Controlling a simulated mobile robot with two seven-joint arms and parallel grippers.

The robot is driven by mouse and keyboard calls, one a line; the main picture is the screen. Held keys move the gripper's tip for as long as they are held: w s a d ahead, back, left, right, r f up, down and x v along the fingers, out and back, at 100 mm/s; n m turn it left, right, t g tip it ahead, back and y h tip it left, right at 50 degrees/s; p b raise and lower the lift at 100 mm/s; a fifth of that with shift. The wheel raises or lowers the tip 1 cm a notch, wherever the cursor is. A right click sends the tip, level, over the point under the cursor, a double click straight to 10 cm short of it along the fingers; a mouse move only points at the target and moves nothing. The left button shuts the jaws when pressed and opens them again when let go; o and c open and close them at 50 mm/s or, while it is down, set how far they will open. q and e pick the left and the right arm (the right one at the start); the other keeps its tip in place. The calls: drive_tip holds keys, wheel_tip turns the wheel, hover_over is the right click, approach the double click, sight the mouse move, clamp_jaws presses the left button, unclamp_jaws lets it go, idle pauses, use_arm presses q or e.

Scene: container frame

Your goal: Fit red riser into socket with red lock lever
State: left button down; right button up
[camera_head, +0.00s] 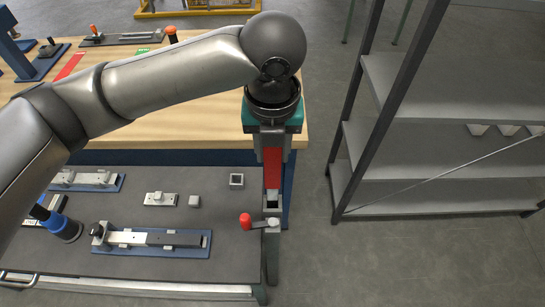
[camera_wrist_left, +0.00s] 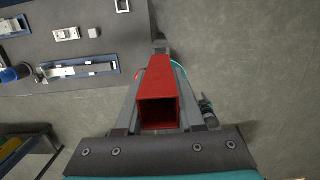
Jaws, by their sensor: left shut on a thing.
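The red riser (camera_head: 272,168) is a square hollow tube held upright; its open upper end faces the camera in the left wrist view (camera_wrist_left: 160,98). My left gripper (camera_head: 272,150) is shut on it, with a finger on each side. The riser's lower end is right over or at the grey socket (camera_head: 272,206) beside the cart's right edge; I cannot tell whether it has entered. The red lock lever (camera_head: 245,220) sticks out to the left of the socket. My right gripper is not in view.
The dark cart top (camera_head: 180,272) carries a blue-based fixture (camera_head: 175,240), small grey blocks (camera_head: 195,201) and a blue cylindrical thing (camera_head: 67,229). A wooden bench (camera_head: 215,120) stands behind. A metal shelf rack (camera_head: 400,190) stands at the right, with open floor between.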

sight(273, 164)
use_arm(q)
drive_tip(key=shift+f, duration=2)
drive_tip(key=c, duration=0.5)
unclamp_jaws()
drive_tip(key=r, duration=0.4)
drive_tip(key=s+r, duration=0.1)
drive_tip(key=r, duration=0.8)
drive_tip(key=shift+s+r, duration=0.1)
drive_tip(key=shift+s, duration=0.1)
